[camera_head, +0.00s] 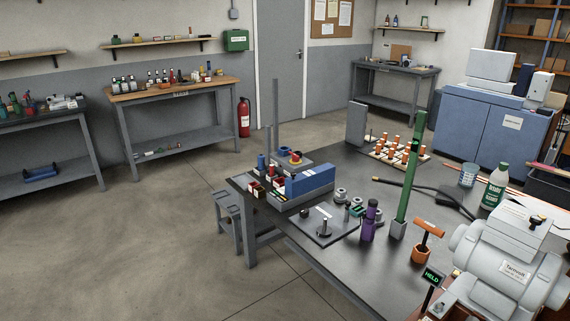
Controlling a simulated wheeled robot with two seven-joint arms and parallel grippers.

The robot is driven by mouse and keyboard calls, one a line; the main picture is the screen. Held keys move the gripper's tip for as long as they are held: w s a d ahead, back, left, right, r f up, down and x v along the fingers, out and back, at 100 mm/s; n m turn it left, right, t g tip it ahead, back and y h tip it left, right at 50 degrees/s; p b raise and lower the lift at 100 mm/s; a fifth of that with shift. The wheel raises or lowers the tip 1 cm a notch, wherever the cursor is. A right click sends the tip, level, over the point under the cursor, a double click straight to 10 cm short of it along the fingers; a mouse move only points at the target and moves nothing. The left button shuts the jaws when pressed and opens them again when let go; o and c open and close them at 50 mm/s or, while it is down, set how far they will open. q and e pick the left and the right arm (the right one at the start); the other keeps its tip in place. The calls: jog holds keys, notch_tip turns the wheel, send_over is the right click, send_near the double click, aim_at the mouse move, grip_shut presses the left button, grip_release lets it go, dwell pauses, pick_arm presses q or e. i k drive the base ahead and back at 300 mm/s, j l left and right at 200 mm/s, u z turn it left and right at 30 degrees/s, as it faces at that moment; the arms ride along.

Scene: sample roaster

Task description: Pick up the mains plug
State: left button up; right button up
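A black cable (410,187) lies on the dark workbench (345,165), right of its middle. Its left end (379,182) is a thin dark piece with a tan tip. Its right part runs to a flat black piece (450,194) near the white bottle. I cannot tell for sure which of these, if any, is the mains plug; they are too small to make out. Neither of my grippers is in view.
A tall green post (411,170), purple bottle (369,222), orange-handled tool (427,236) and grey machine (510,265) stand nearby. A rack with orange-topped pieces (400,150) lies behind.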

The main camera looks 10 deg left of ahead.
aim_at(261, 167)
jog(key=i+j+z, duration=0.45)
jog(key=i+j, duration=0.2)
jog(key=i+j+z, duration=0.15)
jog(key=j, duration=0.25)
jog(key=i+j, duration=0.25)
jog(key=i+j+z, duration=0.1)
jog(key=j, duration=0.3)
jog(key=i+j+z, duration=0.1)
jog(key=i+j, duration=0.35)
jog(key=j, duration=0.2)
jog(key=i+j, duration=0.2)
jog(key=j, duration=0.2)
jog(key=i+j, duration=0.2)
jog(key=j, duration=0.2)
jog(key=i+j, duration=0.2)
jog(key=j, duration=0.2)
jog(key=i+j, duration=0.15)
jog(key=j, duration=0.3)
